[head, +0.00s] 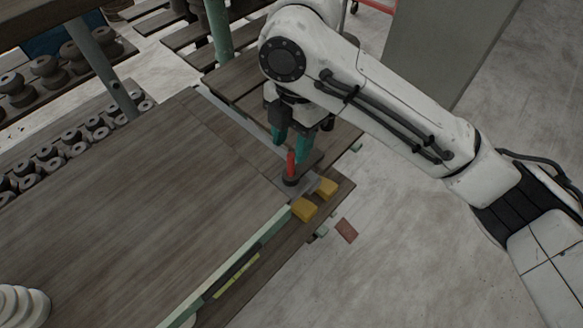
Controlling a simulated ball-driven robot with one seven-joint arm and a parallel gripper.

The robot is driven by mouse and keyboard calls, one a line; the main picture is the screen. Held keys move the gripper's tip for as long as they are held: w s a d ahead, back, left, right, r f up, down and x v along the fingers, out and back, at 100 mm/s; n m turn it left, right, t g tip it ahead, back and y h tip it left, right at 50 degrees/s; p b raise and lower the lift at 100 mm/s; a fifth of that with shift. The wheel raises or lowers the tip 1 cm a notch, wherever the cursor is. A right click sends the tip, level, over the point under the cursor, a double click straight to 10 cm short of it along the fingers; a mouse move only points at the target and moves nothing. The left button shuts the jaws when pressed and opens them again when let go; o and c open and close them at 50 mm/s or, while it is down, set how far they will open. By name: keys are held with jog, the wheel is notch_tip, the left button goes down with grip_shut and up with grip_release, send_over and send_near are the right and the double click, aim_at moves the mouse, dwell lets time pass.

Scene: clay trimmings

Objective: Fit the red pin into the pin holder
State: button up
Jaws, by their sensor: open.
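The red pin (291,164) stands upright near the corner of the wooden table, between or just below my gripper's fingertips. Its lower end meets a small dark round piece (290,181), which looks like the pin holder, on a grey plate. I cannot tell how deep the pin sits in it. My gripper (289,149) has two teal fingers spread apart, pointing down right by the pin's top. Whether either finger touches the pin cannot be told from this view.
A pale green rail (225,268) runs along the front of the wooden table (120,210). White stacked rings (22,305) stand at lower left. The table's middle is clear.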

aim_at(291, 155)
jog(key=shift+s+a+f+p, duration=0.1)
jog(key=shift+s+f+p, duration=0.1)
jog(key=shift+f, duration=1.25)
jog(key=shift+s+f+p, duration=0.1)
jog(key=shift+s+f, duration=0.1)
jog(key=shift+f, duration=1.25)
jog(key=shift+c, duration=0.2)
grip_shut()
